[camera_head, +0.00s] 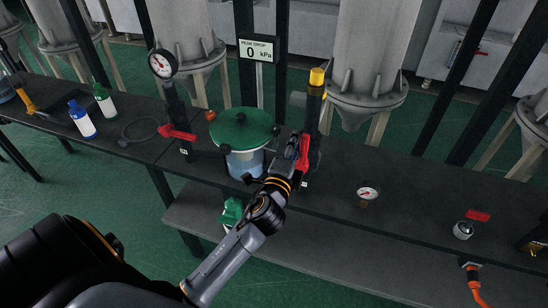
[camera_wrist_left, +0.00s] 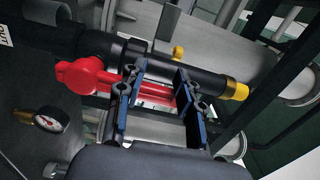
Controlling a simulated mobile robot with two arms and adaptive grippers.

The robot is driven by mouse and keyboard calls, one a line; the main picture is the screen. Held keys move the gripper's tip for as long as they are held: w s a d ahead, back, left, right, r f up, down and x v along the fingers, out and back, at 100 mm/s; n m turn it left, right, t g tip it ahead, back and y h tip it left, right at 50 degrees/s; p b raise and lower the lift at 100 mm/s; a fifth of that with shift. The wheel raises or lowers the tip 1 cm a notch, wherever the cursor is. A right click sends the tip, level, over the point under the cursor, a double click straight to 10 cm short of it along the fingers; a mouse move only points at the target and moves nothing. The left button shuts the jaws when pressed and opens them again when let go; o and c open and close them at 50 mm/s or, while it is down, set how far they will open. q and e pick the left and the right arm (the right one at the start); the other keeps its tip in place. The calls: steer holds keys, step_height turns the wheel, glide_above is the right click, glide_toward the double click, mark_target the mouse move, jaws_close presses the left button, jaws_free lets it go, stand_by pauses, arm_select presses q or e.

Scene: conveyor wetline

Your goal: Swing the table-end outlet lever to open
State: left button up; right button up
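The outlet lever is a red handle (camera_head: 303,155) on a black upright pipe (camera_head: 313,113) with a yellow cap, right of the green-lidded clear vessel. In the left wrist view the red lever (camera_wrist_left: 88,76) lies alongside the pipe (camera_wrist_left: 190,68), its bar running between my fingers. My left gripper (camera_head: 296,146) is at the lever; its fingers (camera_wrist_left: 158,100) are spread apart, one in front of the lever's middle and one near its far end. I cannot tell whether they touch it. My right gripper is not in view.
The vessel's green lid (camera_head: 241,130) is close left of my gripper. A second red lever (camera_head: 178,132) is on the left pipe below a gauge (camera_head: 162,64). A small gauge (camera_head: 367,193) is on the dark table (camera_head: 415,205) to the right.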

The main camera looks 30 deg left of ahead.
arm_select(q)
steer(key=shift+d+f, duration=0.3)
steer(key=shift+d, duration=0.1)
steer(key=v, duration=0.6)
steer(key=shift+s+b, duration=0.3)
steer(key=shift+s, duration=0.15)
